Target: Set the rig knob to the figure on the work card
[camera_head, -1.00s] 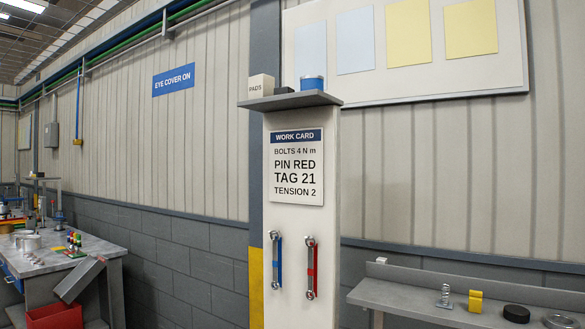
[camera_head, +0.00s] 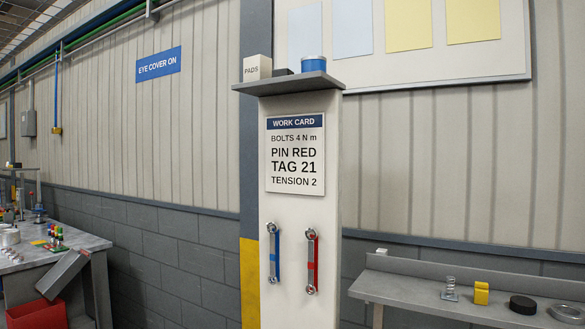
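The work card (camera_head: 295,155) hangs on a pale upright post (camera_head: 297,212) in the middle of the view. It reads "BOLTS 4 N m", "PIN RED", "TAG 21" and "TENSION 2". A blue-banded wrench (camera_head: 274,252) and a red-banded wrench (camera_head: 312,260) hang on the post below the card. I cannot make out the rig or its knob. Neither of my grippers is in view.
A workbench (camera_head: 80,247) with small parts stands at the left, with a red bin (camera_head: 36,314) below it. A grey shelf (camera_head: 410,290) at the right holds a spring (camera_head: 449,290), a yellow block (camera_head: 481,293) and a black disc (camera_head: 523,305). A "PADS" box (camera_head: 257,68) tops the post.

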